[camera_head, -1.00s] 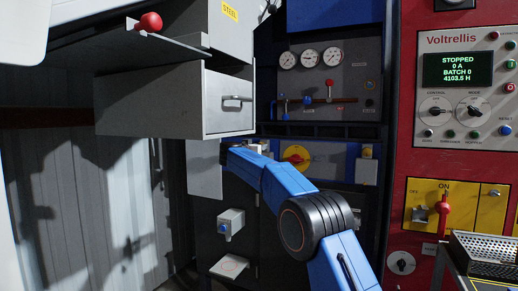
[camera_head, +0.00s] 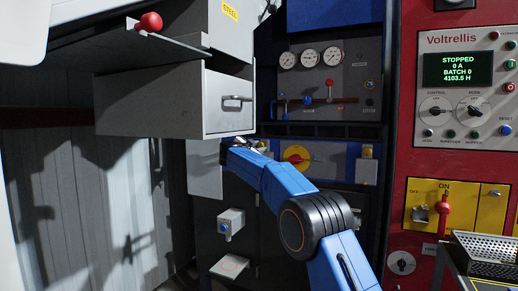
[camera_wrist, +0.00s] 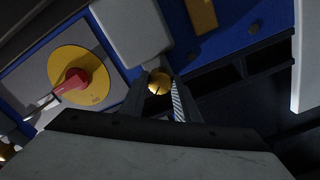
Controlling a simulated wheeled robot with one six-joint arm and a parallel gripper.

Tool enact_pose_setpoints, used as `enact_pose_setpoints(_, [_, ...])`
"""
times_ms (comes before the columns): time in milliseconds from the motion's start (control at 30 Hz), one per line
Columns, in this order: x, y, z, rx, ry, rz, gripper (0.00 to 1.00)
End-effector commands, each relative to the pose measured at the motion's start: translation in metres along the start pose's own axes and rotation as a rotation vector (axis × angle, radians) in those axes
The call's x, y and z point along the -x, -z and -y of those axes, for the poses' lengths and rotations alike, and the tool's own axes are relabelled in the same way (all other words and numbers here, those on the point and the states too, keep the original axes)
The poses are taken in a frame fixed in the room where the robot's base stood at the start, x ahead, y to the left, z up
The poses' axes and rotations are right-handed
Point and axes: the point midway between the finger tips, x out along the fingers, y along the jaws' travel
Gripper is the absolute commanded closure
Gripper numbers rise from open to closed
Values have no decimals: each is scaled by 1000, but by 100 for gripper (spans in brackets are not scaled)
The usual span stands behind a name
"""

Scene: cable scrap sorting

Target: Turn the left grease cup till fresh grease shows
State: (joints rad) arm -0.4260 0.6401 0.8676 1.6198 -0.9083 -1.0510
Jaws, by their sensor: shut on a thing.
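A small round brass-coloured cup (camera_wrist: 158,84) sits between my gripper's fingertips (camera_wrist: 160,92) in the wrist view, with a dark slit or line on its face. The fingers close on it from both sides. It lies just below a pale grey box (camera_wrist: 133,30). No grease can be made out on it. In the head view my gripper (camera_head: 238,142) is small, at the end of the blue arm below the grey drawer box, and the cup cannot be made out there.
A red handle on a yellow disc (camera_wrist: 75,85) is left of my gripper in the wrist view; it also shows in the head view (camera_head: 295,155). The grey drawer box (camera_head: 175,100) hangs close above my gripper. Gauges (camera_head: 310,58) are on the panel above.

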Motion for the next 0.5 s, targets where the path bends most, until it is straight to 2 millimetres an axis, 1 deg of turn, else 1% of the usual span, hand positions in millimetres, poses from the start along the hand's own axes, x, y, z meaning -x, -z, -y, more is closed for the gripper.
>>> enact_pose_setpoints(200, [0, 0, 0, -114, -1, 0, 94])
enact_pose_setpoints(500, [0, 0, 0, -181, -1, 0, 94])
